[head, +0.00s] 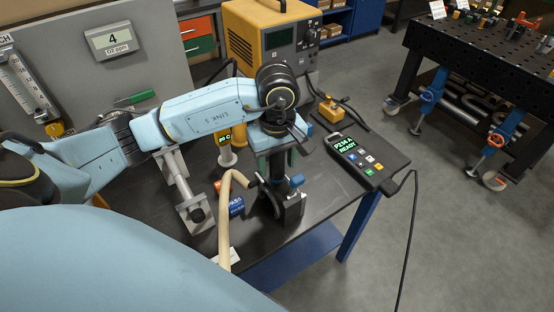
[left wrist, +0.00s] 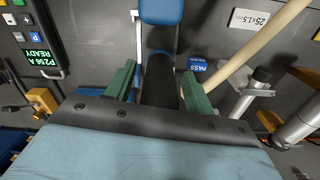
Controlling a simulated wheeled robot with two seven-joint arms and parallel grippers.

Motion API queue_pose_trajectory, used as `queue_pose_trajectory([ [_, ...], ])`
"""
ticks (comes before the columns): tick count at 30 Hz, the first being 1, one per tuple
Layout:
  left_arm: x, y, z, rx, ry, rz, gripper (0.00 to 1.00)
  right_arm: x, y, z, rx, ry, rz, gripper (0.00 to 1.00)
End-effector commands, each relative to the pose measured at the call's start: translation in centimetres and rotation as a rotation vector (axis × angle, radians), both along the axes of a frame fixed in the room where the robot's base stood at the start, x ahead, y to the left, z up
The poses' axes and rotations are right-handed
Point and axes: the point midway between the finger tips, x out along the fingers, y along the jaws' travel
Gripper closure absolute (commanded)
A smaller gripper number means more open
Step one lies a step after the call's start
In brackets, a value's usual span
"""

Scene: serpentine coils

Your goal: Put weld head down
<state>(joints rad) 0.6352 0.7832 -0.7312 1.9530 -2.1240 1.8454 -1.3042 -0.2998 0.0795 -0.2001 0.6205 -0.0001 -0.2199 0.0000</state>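The weld head (head: 290,207) is a black tool with an upright dark handle and a blue lever. Its lower end appears to rest on the dark table (head: 322,190), near the front edge. My left gripper (head: 277,158) is directly above it, pointing down. In the left wrist view, the green fingers (left wrist: 158,85) of my left gripper stand apart on either side of the weld head's dark handle (left wrist: 159,78). A narrow gap shows beside the handle, so the fingers look open around it. The blue part shows at the top of that view. My right gripper is out of view.
A pendant reading READY (head: 362,158) lies right of the weld head. A beige tube (head: 225,215) and a metal tube clamp (head: 187,195) stand to the left. A yellow power unit (head: 270,35) stands behind. A black perforated table (head: 480,50) is at far right, across open floor.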

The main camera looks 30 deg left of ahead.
Motion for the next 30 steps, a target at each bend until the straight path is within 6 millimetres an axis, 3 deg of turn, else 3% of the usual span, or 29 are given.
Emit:
queue_pose_trajectory([
  [11,0.1,0.0,0.8,-0.001,-0.004,0.0,0.47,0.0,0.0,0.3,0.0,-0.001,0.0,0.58],
  [24,0.1,0.1,9.8,0.001,-0.006,0.001,0.47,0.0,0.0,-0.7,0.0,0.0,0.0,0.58],
  [30,0.1,0.0,11.8,0.001,-0.002,0.001,0.47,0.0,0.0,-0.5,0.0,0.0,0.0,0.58],
])
